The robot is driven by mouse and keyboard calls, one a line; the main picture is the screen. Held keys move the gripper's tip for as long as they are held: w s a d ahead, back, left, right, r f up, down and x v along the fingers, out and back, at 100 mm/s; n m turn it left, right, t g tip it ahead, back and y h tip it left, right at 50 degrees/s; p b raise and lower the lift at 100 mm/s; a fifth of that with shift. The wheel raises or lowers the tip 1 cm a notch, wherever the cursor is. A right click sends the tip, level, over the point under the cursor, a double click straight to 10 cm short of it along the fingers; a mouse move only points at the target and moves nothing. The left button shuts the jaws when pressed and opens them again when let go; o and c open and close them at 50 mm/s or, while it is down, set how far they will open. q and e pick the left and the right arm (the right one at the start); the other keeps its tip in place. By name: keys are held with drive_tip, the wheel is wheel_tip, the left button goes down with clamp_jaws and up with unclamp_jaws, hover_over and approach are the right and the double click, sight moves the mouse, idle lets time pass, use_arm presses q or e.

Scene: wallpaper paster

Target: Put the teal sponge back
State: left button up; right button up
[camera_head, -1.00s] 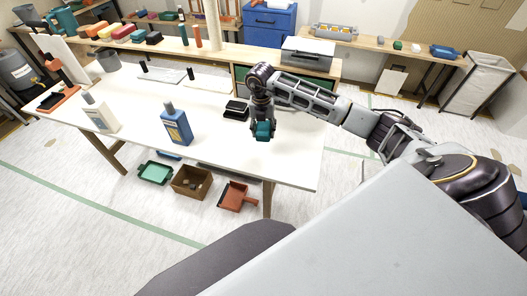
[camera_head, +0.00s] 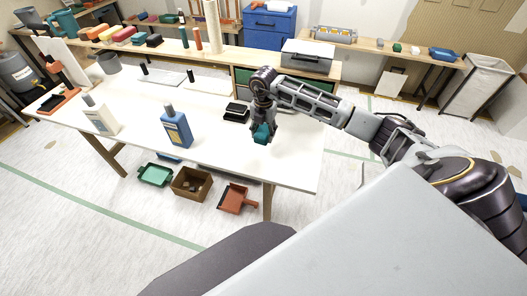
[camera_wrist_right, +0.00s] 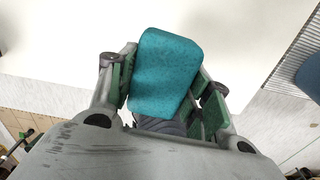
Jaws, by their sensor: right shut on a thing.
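The teal sponge (camera_head: 262,133) is in my right gripper (camera_head: 263,126), over the right part of the white table (camera_head: 225,155). In the right wrist view the sponge (camera_wrist_right: 165,75) sits between the two fingers of the gripper (camera_wrist_right: 162,88), which is shut on it. The sponge sticks out past the fingers, with pale tabletop behind it. I cannot tell whether it touches the table. My left gripper is not in view.
A black object (camera_head: 236,112) lies left of my right gripper. A blue bottle (camera_head: 176,127) and a white bottle (camera_head: 101,116) stand further left. Several coloured sponge-like blocks (camera_head: 124,34) line the back bench. The table's front right is clear.

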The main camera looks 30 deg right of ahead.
sight(264, 153)
wheel_tip(264, 153, down, 3)
drive_tip(key=shift+f, duration=1.15)
wheel_tip(264, 153, down, 3)
drive_tip(key=shift+r+p, duration=0.1)
drive_tip(key=shift+p, duration=0.25)
drive_tip(key=shift+f, duration=0.65)
drive_tip(key=o, duration=0.8)
drive_tip(key=shift+o, duration=1.1)
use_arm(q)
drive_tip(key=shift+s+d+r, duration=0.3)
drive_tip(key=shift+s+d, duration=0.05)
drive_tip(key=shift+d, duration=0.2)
use_arm(e)
drive_tip(key=shift+o, duration=0.2)
